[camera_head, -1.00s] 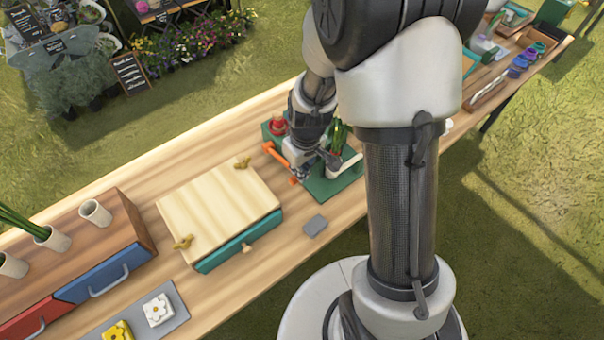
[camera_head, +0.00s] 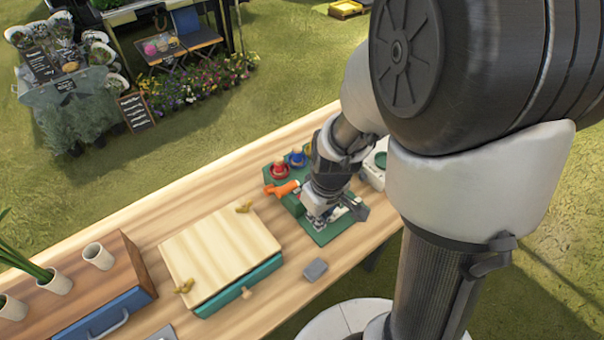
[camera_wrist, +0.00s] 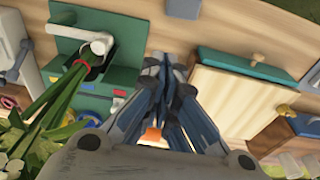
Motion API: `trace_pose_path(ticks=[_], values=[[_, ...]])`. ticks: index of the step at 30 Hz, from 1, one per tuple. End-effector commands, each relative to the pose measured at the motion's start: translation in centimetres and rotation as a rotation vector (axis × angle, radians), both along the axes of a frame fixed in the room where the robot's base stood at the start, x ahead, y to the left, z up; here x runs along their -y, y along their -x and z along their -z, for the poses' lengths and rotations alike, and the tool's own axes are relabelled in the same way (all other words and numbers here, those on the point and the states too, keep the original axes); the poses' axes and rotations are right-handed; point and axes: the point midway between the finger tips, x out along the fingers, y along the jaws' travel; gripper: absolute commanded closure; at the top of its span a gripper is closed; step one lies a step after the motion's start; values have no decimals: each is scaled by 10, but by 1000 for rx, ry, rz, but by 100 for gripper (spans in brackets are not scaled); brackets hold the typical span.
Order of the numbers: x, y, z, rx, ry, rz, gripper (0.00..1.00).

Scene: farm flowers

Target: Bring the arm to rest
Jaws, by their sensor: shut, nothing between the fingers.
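My gripper (camera_head: 350,211) is shut and empty in the head view, over the green board (camera_head: 326,236) on the wooden table. In the wrist view its closed fingers (camera_wrist: 163,68) point toward the table, with nothing between them. Beside the fingers stands the green station (camera_wrist: 117,78) with a white curved bar (camera_wrist: 88,35). My arm hides part of the board in the head view.
An orange-handled thing (camera_head: 282,188) and red and blue round pieces (camera_head: 297,158) are close to my gripper. A light wooden box (camera_head: 218,245) with a teal drawer (camera_head: 240,285) stands to the left, with a small grey block (camera_head: 315,269) nearby. White cups (camera_head: 98,256) stand further left.

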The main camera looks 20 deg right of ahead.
Motion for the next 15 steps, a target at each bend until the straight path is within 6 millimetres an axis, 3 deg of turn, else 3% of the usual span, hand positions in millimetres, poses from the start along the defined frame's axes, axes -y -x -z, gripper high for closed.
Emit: trace_pose_path(ticks=[5, 8, 11, 15], values=[[0, 0, -1, 2, 0, 1, 100], [-2, 0, -11, 15, -1, 9, 100], [-7, 3, -38, 46, -2, 31, 100], [-18, 21, -91, 104, -9, 87, 100]])
